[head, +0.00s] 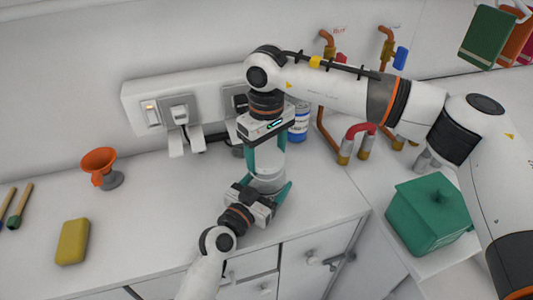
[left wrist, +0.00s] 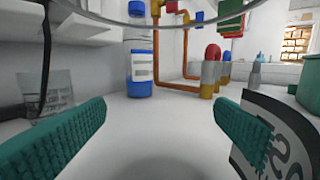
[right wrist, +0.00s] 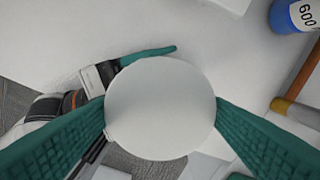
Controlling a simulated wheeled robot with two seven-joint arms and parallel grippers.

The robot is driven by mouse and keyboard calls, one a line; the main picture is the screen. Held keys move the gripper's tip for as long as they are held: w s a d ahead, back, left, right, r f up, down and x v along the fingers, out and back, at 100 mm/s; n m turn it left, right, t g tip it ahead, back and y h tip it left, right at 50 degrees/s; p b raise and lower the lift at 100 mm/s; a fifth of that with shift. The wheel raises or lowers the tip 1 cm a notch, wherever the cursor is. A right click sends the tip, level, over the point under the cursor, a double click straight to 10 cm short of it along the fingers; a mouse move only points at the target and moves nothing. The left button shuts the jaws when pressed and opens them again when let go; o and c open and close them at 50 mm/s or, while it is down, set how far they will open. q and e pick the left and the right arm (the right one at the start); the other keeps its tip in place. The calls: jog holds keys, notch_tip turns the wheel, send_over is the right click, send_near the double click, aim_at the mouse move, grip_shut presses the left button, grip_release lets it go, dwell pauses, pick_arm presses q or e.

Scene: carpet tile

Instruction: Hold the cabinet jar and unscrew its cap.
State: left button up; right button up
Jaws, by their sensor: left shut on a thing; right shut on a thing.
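The jar (head: 268,184) stands on the white counter near its front edge. It looks clear in the left wrist view, where a dark printed label (left wrist: 275,135) shows at the right. My left gripper (head: 264,187) comes from the front and is shut on the jar body, one finger on each side. The round white cap (right wrist: 160,108) fills the middle of the right wrist view. My right gripper (head: 266,160) points down from above and is shut on the cap. In the head view its fingers hide much of the cap. I cannot tell whether the cap is loose.
A blue-labelled bottle (head: 298,122) stands behind the jar, near copper pipes (head: 327,50) and a red-topped pipe bend (head: 358,135). A green box (head: 428,222) sits right. Wall sockets (head: 180,112) are behind.

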aim_at(267, 157)
jog(key=shift+r, duration=0.5)
jog(key=shift+r, duration=2)
pick_arm(q)
jog(key=o, duration=1.9)
